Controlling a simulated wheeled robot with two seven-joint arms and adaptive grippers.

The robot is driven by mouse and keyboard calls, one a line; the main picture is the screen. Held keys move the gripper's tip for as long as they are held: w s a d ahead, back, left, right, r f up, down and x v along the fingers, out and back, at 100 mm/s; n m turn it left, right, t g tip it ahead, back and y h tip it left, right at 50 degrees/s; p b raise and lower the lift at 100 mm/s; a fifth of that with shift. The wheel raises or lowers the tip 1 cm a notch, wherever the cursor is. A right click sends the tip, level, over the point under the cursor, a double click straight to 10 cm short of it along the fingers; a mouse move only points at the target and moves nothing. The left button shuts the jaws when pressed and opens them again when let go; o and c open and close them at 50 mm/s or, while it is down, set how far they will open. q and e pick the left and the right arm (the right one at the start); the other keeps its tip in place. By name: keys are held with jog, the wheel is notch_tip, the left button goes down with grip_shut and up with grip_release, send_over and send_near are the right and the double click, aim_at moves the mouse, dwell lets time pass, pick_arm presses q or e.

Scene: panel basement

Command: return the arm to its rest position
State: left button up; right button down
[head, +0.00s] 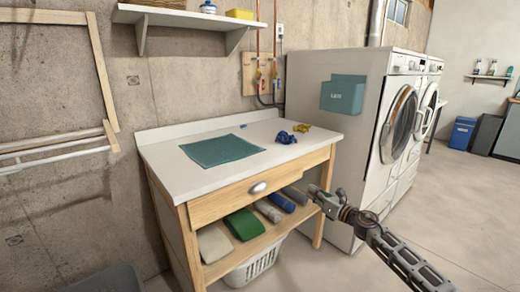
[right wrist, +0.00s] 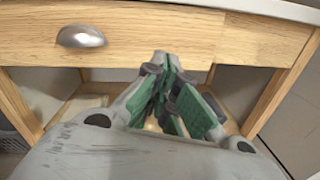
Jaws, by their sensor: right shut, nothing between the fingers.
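My right gripper (head: 318,193) is in front of the right part of the wooden table, just below its drawer (head: 235,197) and near the right front leg. Its arm reaches in from the lower right. In the right wrist view the same gripper (right wrist: 170,65) has its green-padded fingers together with nothing between them. The drawer front with its metal cup handle (right wrist: 81,36) is above and behind the fingers there, and the drawer looks shut. I cannot tell whether the fingertips touch the table. My left gripper does not show.
A teal mat (head: 221,150), a blue cloth (head: 286,137) and a yellow cloth (head: 302,127) lie on the white tabletop (head: 180,177). Rolls and folded cloths fill the shelf below, over a white basket (head: 252,268). Washing machines (head: 398,125) stand right. The floor at right is clear.

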jog(key=d+r+m+t+h, duration=0.2)
jog(key=d+r+m+h, duration=0.3)
jog(key=m, duration=0.6)
jog(key=d+r+m+t+h, duration=0.2)
jog(key=d+r+m+h, duration=0.15)
jog(key=m+h, duration=0.6)
jog(key=s+a+f+m+g+y, duration=0.35)
jog(key=s+a+f+m, duration=0.4)
jog(key=s, duration=0.35)
jog(key=s+a+f+m+g+y, duration=0.3)
jog(key=s+a+f+m+g, duration=0.2)
jog(key=s+a+f+m, duration=0.45)
pick_arm(q)
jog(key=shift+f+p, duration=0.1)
jog(key=shift+p, duration=0.4)
pick_arm(e)
jog(key=s+f+g, duration=0.3)
jog(key=s+f, duration=0.7)
jog(key=s, duration=0.3)
jog(key=s+f+g, duration=0.3)
jog(key=s+f, duration=0.6)
jog(key=s, duration=0.3)
jog(key=shift+s+f+y, duration=0.3)
jog(key=shift+s+f, duration=0.05)
jog(key=shift+s, duration=0.05)
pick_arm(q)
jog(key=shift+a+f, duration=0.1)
pick_arm(e)
jog(key=shift+d+f, duration=0.1)
